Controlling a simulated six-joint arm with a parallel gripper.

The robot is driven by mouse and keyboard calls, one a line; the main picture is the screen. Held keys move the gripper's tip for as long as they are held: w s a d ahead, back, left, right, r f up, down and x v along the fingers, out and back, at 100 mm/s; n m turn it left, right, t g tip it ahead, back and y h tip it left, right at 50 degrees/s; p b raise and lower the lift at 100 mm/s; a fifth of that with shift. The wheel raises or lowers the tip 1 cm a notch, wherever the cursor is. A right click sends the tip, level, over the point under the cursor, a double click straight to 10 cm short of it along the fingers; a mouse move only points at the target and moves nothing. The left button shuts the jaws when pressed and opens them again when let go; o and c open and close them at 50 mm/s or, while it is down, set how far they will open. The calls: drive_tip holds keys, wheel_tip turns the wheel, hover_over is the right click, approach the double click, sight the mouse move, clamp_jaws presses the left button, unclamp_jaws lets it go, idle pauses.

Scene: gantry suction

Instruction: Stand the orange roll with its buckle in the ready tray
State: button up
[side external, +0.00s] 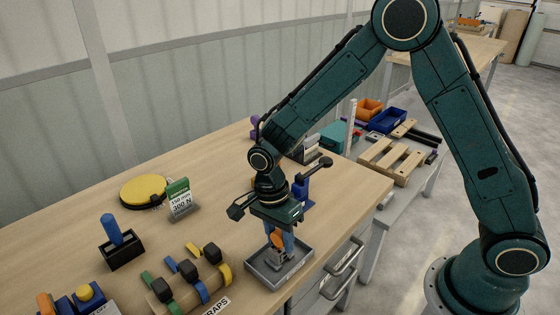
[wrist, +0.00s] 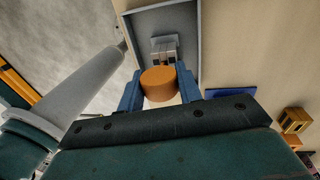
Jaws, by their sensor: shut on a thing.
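The orange roll (wrist: 159,84) sits between the two blue fingers of my gripper (wrist: 160,92) in the wrist view. My gripper (side external: 280,240) is shut on the roll, which shows as a small orange patch (side external: 277,239) in the side view. A grey metal buckle (wrist: 165,50) lies just beyond the roll in the wrist view, over the tray floor. The grey ready tray (side external: 252,274) is under my gripper near the bench's front edge; its wall also shows in the wrist view (wrist: 197,45). Whether the roll touches the tray floor is hidden.
A blue-handled tool in a black block (side external: 121,250), a yellow disc (side external: 144,190) and a label stand (side external: 181,200) are farther left. Drawers (side external: 335,285) are below the bench edge.

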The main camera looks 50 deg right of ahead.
drive_tip(key=o, duration=1.1)
drive_tip(key=shift+r, duration=0.15)
drive_tip(key=r, duration=0.4)
drive_tip(key=w+r, duration=0.1)
drive_tip(key=r, duration=0.4)
drive_tip(key=w+r, duration=0.1)
drive_tip(key=r, duration=0.3)
drive_tip(key=shift+w+r, duration=0.1)
drive_tip(key=shift+r, duration=0.05)
drive_tip(key=s+d+r+n+t, duration=0.4)
drive_tip(key=s+d+r+n, duration=0.4)
drive_tip(key=s+r, duration=0.15)
drive_tip(key=s+d+n+t, duration=0.1)
drive_tip(key=s+n, duration=0.2)
drive_tip(key=s+d+n+t, duration=0.1)
drive_tip(key=s+d+n, duration=0.1)
drive_tip(key=s+n, duration=0.1)
drive_tip(key=s+d+r+n+t, duration=0.1)
drive_tip(key=s+d+n, duration=0.1)
drive_tip(key=s, duration=0.3)
drive_tip(key=shift+s+n+t, duration=0.25)
drive_tip(key=shift+n+t, duration=0.05)
drive_tip(key=shift+n, duration=0.5)
